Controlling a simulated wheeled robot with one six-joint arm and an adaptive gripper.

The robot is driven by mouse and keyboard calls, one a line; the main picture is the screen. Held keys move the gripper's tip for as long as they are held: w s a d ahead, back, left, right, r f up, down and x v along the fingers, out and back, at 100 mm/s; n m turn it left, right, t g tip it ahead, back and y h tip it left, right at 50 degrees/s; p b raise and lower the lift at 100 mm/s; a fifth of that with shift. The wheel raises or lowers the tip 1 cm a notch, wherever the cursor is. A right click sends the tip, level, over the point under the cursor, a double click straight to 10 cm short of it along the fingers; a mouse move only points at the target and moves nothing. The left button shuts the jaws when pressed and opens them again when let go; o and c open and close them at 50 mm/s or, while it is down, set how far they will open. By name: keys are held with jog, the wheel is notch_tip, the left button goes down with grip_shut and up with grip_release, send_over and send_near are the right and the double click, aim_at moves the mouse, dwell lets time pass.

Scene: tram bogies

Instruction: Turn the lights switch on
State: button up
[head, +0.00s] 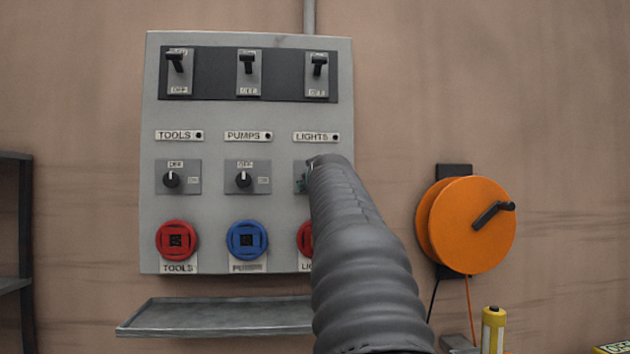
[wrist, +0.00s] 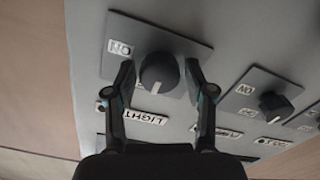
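The lights switch is a dark round knob (wrist: 158,74) on a grey plate (wrist: 190,48) in the wrist view, which shows the panel upside down. Its white mark points towards the lights label (wrist: 146,117), away from the ON label at its side. In the head view my arm hides the knob; only the left part of its plate (head: 300,168) shows. My gripper (wrist: 160,80) is open, one finger on each side of the knob, with small gaps visible. Whether the fingertips reach around it or stop in front, I cannot tell.
The panel (head: 220,120) also carries pumps (head: 244,179) and tools (head: 171,179) knobs, three lever breakers above and round sockets below. The lamp (head: 335,137) beside the lights label is dark. A shelf (head: 220,318) juts out below; an orange reel (head: 470,225) hangs at right.

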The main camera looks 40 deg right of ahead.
jog(key=c, duration=0.7)
jog(key=m+p, duration=0.1)
jog(key=m, duration=0.2)
jog(key=shift+m, duration=0.4)
jog(key=shift+d+m+p, duration=0.1)
jog(key=shift+m+p, duration=0.3)
jog(key=shift+m, duration=6.6)
